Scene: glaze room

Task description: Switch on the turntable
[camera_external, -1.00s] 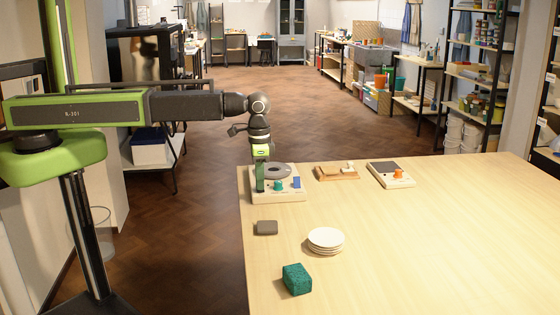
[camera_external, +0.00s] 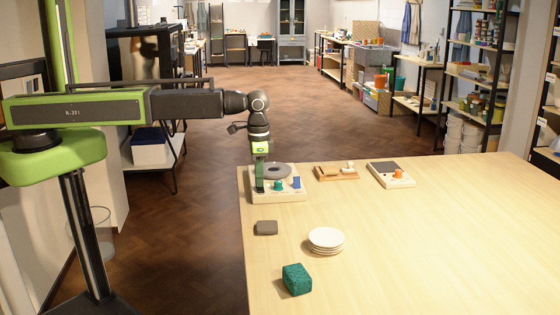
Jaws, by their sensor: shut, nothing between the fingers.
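The turntable (camera_external: 291,196) is a cream box with a grey round disc on top, at the far left corner of the wooden table. A teal knob (camera_external: 278,185) and a blue switch-like part (camera_external: 296,183) sit on its front. My gripper (camera_external: 260,188) points down at the left part of the turntable, left of the teal knob, and is shut with nothing in it. It hides some of the box's left side. I cannot tell whether the fingertips touch the box, nor whether the turntable is on.
Right of the turntable are a wooden tray (camera_external: 325,175) with small items and a cream device with an orange knob (camera_external: 397,174). Nearer lie a grey block (camera_external: 266,228), stacked pale discs (camera_external: 326,239) and a green block (camera_external: 297,279). The table's right side is clear.

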